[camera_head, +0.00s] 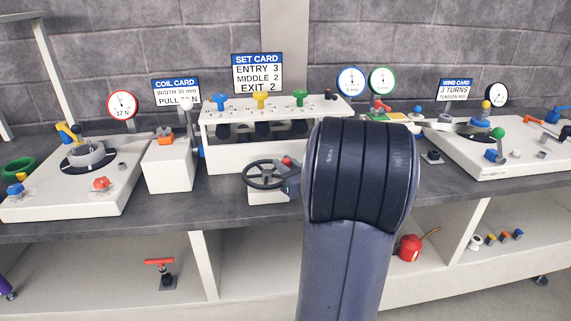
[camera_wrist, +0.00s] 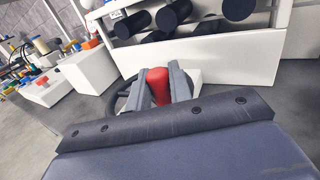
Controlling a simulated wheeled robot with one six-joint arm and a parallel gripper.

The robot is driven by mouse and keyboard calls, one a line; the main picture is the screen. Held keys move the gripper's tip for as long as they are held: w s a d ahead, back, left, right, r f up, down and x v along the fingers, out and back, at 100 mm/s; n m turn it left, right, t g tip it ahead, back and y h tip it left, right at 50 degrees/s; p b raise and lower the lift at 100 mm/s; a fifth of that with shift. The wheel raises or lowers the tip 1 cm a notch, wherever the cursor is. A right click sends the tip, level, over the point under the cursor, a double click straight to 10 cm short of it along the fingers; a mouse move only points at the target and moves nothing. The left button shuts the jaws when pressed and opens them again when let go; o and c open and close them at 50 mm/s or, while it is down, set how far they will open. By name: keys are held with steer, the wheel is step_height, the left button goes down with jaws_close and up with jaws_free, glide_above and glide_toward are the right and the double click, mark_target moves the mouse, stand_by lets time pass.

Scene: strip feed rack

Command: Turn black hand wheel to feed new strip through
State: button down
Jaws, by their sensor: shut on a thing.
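The black hand wheel (camera_head: 251,182) stands on a small white block at the front of the bench, below the white roller rack (camera_head: 226,158). It also shows in the wrist view, partly hidden behind my fingers (camera_wrist: 121,99). Its red handle knob (camera_wrist: 158,84) sits between the two grey fingers of my gripper (camera_wrist: 160,88), which are shut on it. In the head view my gripper (camera_head: 289,178) is at the wheel's right side, with only the top of the red knob (camera_head: 287,160) showing. My dark arm hides the bench to the right of it.
Blue, yellow and green knobs (camera_head: 260,99) top the rack, with black rollers below. The set card (camera_head: 257,73) reads entry 3, middle 2, exit 2. A coil stand (camera_head: 88,158) is left and a winding stand (camera_head: 520,150) right. A white box (camera_head: 170,165) stands left of the wheel.

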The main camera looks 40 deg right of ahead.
steer(key=y, duration=0.1)
steer(key=n+y+p, duration=0.1)
steer(key=d+n+y, duration=0.1)
steer(key=shift+w+d+r+y+p, duration=0.1)
steer(key=shift+w+y+p, duration=0.2)
steer(key=shift+y+p, duration=0.1)
steer(key=n+y+p, duration=0.1)
steer(key=w+n+g+y+p, duration=0.1)
steer(key=y, duration=0.1)
steer(key=d+n+y+p, duration=0.1)
steer(key=n+y, duration=0.1)
steer(key=shift+w+g, duration=0.2)
steer(key=shift+g, duration=0.1)
steer(key=n+g+y+p, duration=0.1)
steer(key=w+n+g+y+p, duration=0.1)
steer(key=y, duration=0.1)
steer(key=shift+w+d+y, duration=0.1)
steer(key=shift+d+y, duration=0.05)
steer(key=shift+y, duration=0.15)
steer(key=shift+w+d+n+g+y+p, duration=0.1)
steer(key=shift+w+n+g+y+p, duration=0.2)
steer(key=shift+n+g+y+p, duration=0.45)
steer(key=shift+w+n+g+y+p, duration=0.3)
steer(key=shift+n+g+y+p, duration=0.3)
steer(key=shift+n+g+y, duration=0.2)
steer(key=c, duration=1.4)
jaws_free()
steer(key=shift+o, duration=0.3)
